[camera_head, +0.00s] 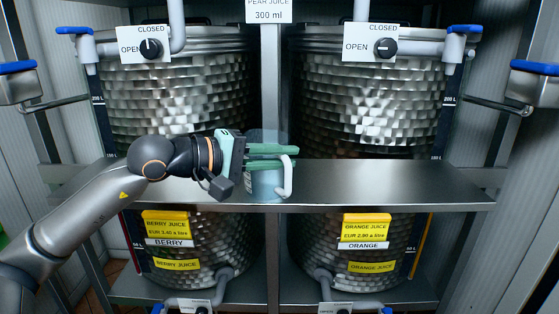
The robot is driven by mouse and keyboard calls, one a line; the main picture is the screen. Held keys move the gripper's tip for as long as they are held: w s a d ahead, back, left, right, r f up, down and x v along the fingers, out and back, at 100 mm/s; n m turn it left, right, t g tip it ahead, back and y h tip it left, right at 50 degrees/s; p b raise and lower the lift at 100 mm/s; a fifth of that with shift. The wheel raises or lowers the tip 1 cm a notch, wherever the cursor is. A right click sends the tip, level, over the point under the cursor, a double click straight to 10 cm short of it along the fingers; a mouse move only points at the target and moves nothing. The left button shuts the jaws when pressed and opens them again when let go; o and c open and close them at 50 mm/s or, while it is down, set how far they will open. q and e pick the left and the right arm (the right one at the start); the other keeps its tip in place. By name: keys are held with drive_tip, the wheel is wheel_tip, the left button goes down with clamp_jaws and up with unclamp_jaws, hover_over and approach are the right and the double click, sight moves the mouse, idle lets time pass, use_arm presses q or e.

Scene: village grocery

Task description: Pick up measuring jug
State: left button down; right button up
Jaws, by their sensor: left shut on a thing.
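The measuring jug (266,186) is a bluish, see-through vessel with a white handle on its right side. It is upright at the metal shelf, left of the middle. My left gripper (283,157) comes in from the left, and its green fingers are shut on the jug's upper part. The fingers hide part of the jug. I cannot tell whether the jug's base touches the shelf. My right gripper is not in view.
The metal shelf (390,180) is bare to the right of the jug. Behind it stand two large dimpled steel tanks, left (180,95) and right (368,100). Valve knobs and pipes stick out above and below. A post (270,75) with a pear juice sign stands between the tanks.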

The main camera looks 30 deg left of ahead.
use_arm(q)
drive_tip(key=shift+r, duration=0.45)
wheel_tip(320, 180, up, 2)
drive_tip(key=shift+r, duration=0.2)
drive_tip(key=s+d+r+p, duration=0.4)
drive_tip(key=s+d+r, duration=0.4)
drive_tip(key=s, duration=0.3)
drive_tip(key=shift+s+r, duration=0.25)
drive_tip(key=shift+r, duration=0.4)
